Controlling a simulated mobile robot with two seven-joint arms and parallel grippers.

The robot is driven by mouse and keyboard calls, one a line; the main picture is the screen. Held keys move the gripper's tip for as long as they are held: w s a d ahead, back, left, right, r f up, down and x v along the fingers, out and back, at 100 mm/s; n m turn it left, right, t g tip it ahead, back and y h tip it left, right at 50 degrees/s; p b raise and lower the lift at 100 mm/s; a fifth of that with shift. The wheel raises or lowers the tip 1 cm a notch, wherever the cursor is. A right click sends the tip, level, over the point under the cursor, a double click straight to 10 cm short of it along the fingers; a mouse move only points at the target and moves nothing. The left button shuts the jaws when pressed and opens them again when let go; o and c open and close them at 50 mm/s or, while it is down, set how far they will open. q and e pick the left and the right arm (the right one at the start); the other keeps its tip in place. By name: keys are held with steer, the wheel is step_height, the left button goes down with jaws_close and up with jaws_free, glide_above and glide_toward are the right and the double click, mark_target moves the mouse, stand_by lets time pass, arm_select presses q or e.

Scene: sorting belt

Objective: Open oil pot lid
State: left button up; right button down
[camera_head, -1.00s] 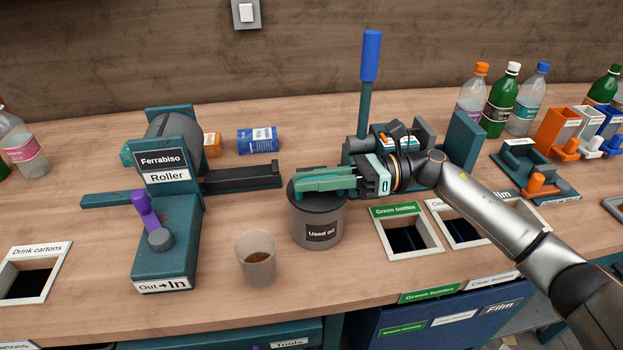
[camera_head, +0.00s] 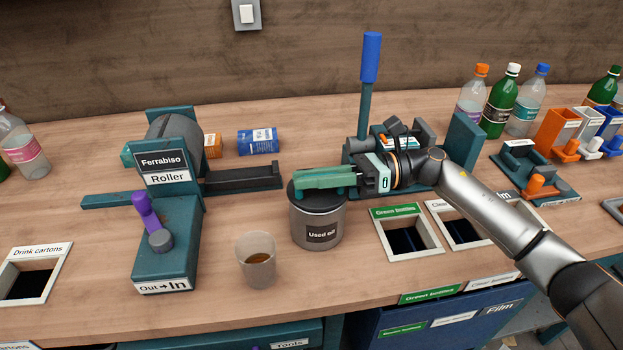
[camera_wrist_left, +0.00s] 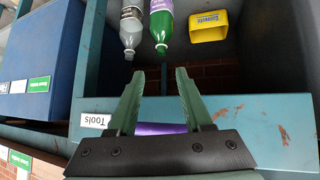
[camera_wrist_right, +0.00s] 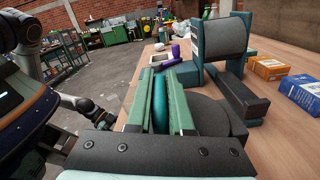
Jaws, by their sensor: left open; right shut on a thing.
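The oil pot (camera_head: 318,230) is a grey metal can labelled "Used oil", upright on the bench. Its dark lid (camera_head: 336,201) sits on top, and part of it shows in the right wrist view (camera_wrist_right: 215,112). My right gripper (camera_head: 298,181) lies level across the lid top, with its green fingers shut on the lid's handle. In the right wrist view, a teal bar (camera_wrist_right: 160,105), apparently that handle, shows between the fingers. My left gripper (camera_wrist_left: 154,82) is open and empty in the left wrist view, by a drawer labelled "Tools".
A clear cup (camera_head: 257,262) with brown liquid stands left of the pot. The Ferrabiso roller (camera_head: 165,240) is further left. A press with a blue-gripped lever (camera_head: 370,58) stands behind the pot. The green bottles opening (camera_head: 437,252) is at the right.

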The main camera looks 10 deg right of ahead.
steer(key=r+m, duration=0.1)
steer(key=w+m, duration=0.1)
steer(key=shift+w+r+m+p, duration=0.15)
steer(key=shift+r+m+p, duration=0.15)
steer(key=shift+r+p, duration=0.1)
steer(key=shift+w+r+m, duration=0.35)
steer(key=shift+w+m, duration=0.05)
steer(key=shift+m, duration=0.3)
steer(key=shift+w+r+m, duration=0.15)
steer(key=shift+w+m, duration=0.15)
steer(key=shift+m, duration=0.1)
steer(key=shift+w+r+b, duration=0.25)
steer(key=shift+w+b, duration=0.05)
steer(key=shift+b, duration=0.15)
steer(key=c, duration=0.8)
jaws_free()
steer(key=shift+c, duration=0.2)
